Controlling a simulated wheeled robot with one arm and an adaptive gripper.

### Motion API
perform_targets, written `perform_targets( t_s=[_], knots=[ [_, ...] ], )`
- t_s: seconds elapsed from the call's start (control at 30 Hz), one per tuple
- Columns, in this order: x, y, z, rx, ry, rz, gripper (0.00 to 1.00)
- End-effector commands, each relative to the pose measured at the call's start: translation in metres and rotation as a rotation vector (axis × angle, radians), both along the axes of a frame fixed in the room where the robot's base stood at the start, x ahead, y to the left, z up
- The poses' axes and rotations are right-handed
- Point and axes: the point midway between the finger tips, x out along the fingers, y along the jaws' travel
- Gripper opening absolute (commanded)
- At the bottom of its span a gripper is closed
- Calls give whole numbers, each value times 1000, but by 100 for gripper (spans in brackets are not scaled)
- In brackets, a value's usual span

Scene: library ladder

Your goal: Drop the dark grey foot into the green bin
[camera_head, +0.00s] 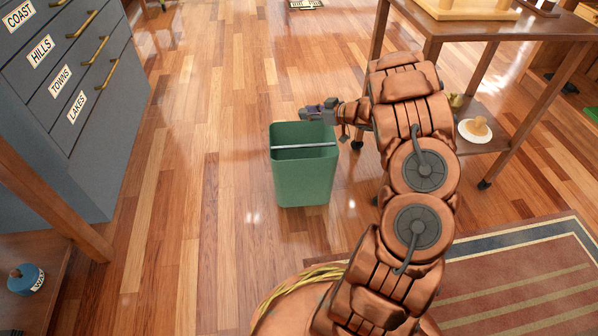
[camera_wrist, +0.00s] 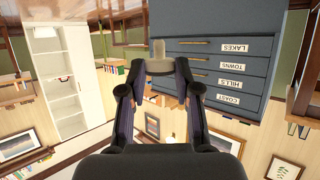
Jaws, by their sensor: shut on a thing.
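The green bin (camera_head: 301,182) stands upright on the wooden floor in the head view, open at the top, with a thin pale bar across its opening. My gripper (camera_head: 312,112) is above the bin's far rim, reaching in from the right. In the head view the held piece is too small to tell apart from the fingers.
A grey drawer cabinet (camera_head: 75,130) with labelled drawers stands at the left. A wooden table (camera_head: 440,28) with a lower shelf is right of my arm; a white round piece (camera_head: 474,131) sits on that shelf. A striped rug (camera_head: 530,285) lies at lower right. Floor left of the bin is clear.

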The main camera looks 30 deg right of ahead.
Motion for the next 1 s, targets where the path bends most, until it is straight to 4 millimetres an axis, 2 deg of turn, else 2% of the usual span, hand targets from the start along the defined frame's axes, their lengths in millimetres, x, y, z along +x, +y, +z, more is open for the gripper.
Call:
perform_targets(
  t_s=[0.03, 0.3, 0.7, 0.73, 1.0],
  knots=[
    [0, 0, -11, 0, 0, 0, 21],
    [0, 0, -37, 0, 0, 0, 21],
    [0, 0, -40, 0, 0, 0, 21],
    [0, 0, -40, 0, 0, 0, 34],
    [0, 0, -40, 0, 0, 0, 62]
  ],
)
